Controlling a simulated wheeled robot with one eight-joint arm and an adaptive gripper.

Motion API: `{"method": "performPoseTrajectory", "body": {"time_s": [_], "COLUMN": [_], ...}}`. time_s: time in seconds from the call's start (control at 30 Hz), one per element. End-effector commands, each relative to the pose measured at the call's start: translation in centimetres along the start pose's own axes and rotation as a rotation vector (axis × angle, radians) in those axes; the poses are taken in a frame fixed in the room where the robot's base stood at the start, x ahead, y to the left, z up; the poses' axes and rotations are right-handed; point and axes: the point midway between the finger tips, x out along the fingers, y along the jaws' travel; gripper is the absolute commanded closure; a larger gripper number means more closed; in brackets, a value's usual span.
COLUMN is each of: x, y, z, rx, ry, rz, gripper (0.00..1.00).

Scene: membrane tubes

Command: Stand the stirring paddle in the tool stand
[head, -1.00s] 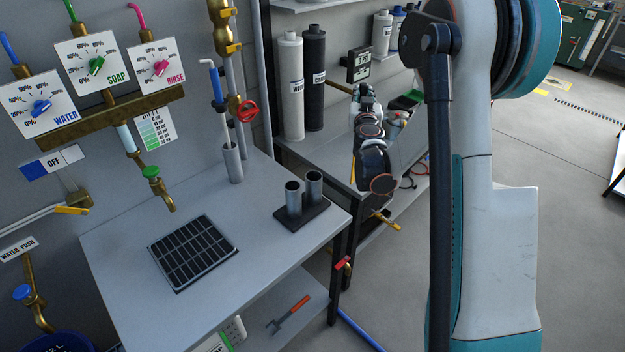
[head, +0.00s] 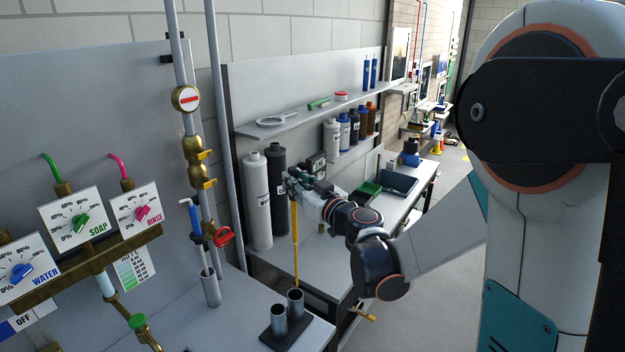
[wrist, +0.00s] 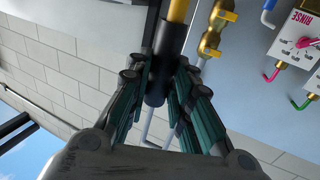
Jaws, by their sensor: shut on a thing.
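The stirring paddle has a long yellow shaft (head: 295,245) and a dark grip (wrist: 162,65). My gripper (head: 296,184) is shut on the grip, which also shows between the teal fingers in the wrist view. The shaft hangs nearly upright below my gripper in the head view. The tool stand appears to be the dark base with two open grey tubes (head: 279,322) on the grey bench at the bottom. The shaft's visible lower end appears just above the right tube's mouth; I cannot tell whether it is directly over it or behind it.
Brass pipes and dial panels (head: 74,224) line the left wall. A white cylinder (head: 257,205) and a black one stand behind the paddle. A shelf (head: 300,119) runs above them.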

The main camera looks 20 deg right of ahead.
Motion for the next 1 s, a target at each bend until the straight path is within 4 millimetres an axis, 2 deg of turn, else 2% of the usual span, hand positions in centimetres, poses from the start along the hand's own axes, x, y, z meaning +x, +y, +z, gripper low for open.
{"method": "performPoseTrajectory", "body": {"time_s": [0.03,0.17,0.67,1.0], "x": [-0.3,-0.6,-0.6,-0.6], "y": [-0.6,-1.3,-1.3,-1.3], "z": [-0.7,-1.0,-0.8,1.6], "rx": [0.0,0.0,0.0,0.0], "ry": [0.0,0.0,0.0,0.0], "rz": [-0.015,-0.036,-0.036,-0.035], "gripper": [1.0,1.0,1.0,1.0]}}
